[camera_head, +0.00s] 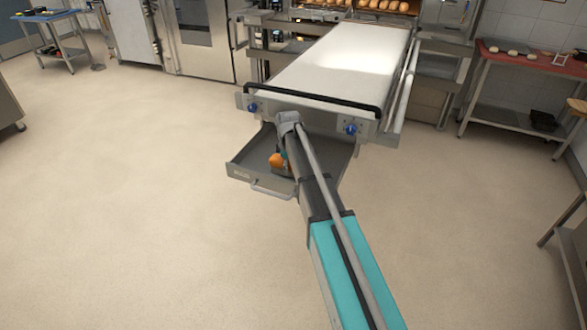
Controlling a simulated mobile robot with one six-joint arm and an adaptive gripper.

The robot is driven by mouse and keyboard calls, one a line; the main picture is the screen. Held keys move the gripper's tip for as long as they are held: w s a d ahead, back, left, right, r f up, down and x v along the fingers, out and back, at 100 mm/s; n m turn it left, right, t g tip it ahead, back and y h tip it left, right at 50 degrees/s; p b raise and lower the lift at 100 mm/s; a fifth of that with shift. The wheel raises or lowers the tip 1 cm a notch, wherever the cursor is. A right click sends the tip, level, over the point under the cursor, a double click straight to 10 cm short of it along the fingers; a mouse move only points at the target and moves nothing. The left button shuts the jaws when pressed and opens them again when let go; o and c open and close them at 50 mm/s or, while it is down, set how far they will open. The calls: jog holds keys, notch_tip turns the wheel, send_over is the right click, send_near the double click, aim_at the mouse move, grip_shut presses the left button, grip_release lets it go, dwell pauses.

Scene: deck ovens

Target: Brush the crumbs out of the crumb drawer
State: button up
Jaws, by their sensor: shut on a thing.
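The crumb drawer (238,165) is a shallow dark grey metal tray with a front handle (272,190). It is pulled out below the near end of the long pale loader table. My arm reaches over it from the bottom right and covers its right part. My gripper (284,168) is small and partly hidden, low over the middle of the drawer. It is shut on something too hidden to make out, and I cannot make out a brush. A rounded orange piece (275,160) shows there. I cannot tell whether it is held or touches the drawer floor. No crumbs can be made out.
The loader table (325,65) has a black push bar (310,100) and blue knobs (252,107) just above the drawer. A red-topped table (515,61) stands right, a blue-topped cart (48,17) far left. Floor left and in front of the drawer is clear.

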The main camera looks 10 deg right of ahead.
jog(key=shift+w+a, duration=0.35)
jog(key=shift+a, duration=0.15)
jog(key=shift+w+d, duration=0.1)
jog(key=shift+w+d+r, duration=0.1)
jog(key=shift+w+d, duration=0.3)
jog(key=shift+w, duration=0.1)
jog(key=shift+s, duration=0.1)
jog(key=shift+s+d, duration=0.65)
jog(key=shift+d, duration=0.2)
jog(key=shift+s+d, duration=0.6)
jog(key=shift+d, duration=0.25)
jog(key=shift+w, duration=0.1)
